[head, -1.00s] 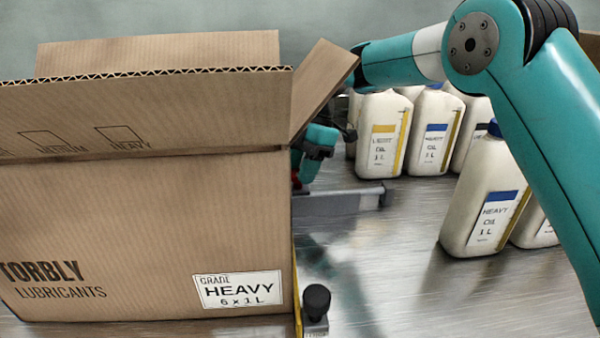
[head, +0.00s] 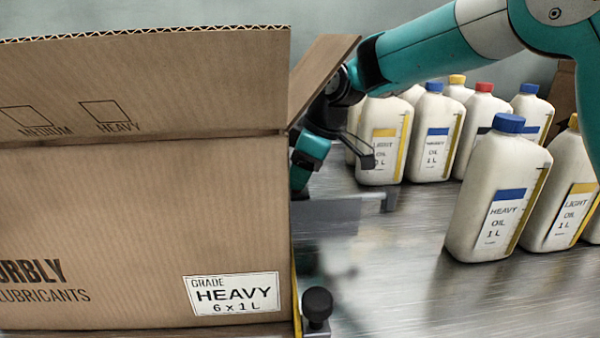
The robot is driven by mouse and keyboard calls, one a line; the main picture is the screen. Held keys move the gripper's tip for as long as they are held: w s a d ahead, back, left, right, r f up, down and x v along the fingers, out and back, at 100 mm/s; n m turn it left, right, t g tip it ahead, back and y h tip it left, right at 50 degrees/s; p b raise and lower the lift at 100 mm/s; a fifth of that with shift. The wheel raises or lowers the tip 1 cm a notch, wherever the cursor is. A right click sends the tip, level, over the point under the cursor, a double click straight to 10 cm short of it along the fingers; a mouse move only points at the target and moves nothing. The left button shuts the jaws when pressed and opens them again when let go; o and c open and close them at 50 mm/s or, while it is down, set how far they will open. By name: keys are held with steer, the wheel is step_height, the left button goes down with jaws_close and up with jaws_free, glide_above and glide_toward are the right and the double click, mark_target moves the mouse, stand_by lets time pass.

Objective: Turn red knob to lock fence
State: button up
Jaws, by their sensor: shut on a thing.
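My gripper (head: 306,168) is partly in view just right of the box, below its open right flap. Its fingertips are hidden behind the box edge. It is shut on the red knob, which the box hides. The grey metal fence (head: 340,210) shows right of the box, below my gripper, with a small bracket at its right end. Its left part is hidden behind the box.
The large cardboard box (head: 140,230), flaps up, fills the left. A black knob (head: 317,304) stands by its lower right corner. Several white oil bottles stand at the right, including a blue-capped heavy oil bottle (head: 495,195). The metal table between is clear.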

steer(key=shift+m, duration=0.6)
steer(key=o, duration=0.9)
steer(key=shift+t, duration=0.3)
